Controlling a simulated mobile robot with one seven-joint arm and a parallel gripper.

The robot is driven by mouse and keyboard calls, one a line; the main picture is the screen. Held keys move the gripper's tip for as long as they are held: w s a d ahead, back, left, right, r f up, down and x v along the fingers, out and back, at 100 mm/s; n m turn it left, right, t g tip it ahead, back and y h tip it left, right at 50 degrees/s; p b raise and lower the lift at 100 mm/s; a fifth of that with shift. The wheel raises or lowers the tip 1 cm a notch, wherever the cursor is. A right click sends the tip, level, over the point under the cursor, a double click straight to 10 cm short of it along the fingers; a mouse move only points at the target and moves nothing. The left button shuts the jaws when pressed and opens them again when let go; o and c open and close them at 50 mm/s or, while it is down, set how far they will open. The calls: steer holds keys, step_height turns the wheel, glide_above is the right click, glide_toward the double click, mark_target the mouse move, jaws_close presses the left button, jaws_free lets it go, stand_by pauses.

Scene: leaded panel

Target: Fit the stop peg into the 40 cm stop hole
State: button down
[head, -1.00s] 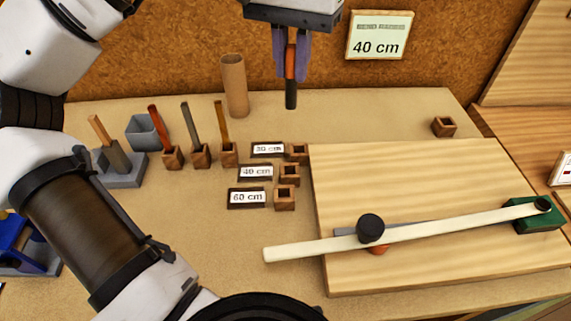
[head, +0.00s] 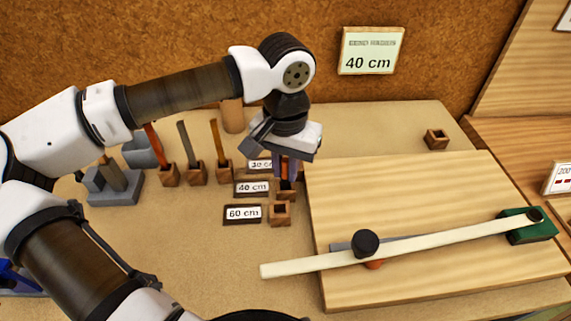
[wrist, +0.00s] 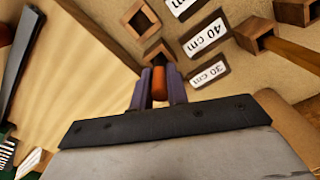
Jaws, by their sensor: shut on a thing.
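My gripper (head: 287,172) points down, shut on the stop peg, which has an orange body and a dark lower end. The peg shows between the fingers in the wrist view (wrist: 160,84). The fingers are at the wooden block beside the 40 cm label (head: 252,187). In the wrist view that 40 cm stop block (wrist: 160,52) lies just beyond the peg. The dark end is hard to make out, so I cannot tell whether it is in the hole or above it. The 30 cm block is hidden behind my gripper.
The 60 cm block (head: 280,213) stands empty nearer me. The board (head: 420,190) with the pale bar (head: 400,246) and black knob (head: 365,243) lies right. Several small blocks holding sticks (head: 196,172) stand left. A sign (head: 370,50) reads 40 cm.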

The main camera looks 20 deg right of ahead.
steer(key=shift+f, duration=0.1)
steer(key=shift+f, duration=0.1)
steer(key=c, duration=1.4)
jaws_free()
steer(key=shift+o, duration=0.2)
step_height(320, 180, up, 12)
steer(key=shift+r+b, duration=0.2)
steer(key=shift+b, duration=0.4)
steer(key=shift+f, duration=0.1)
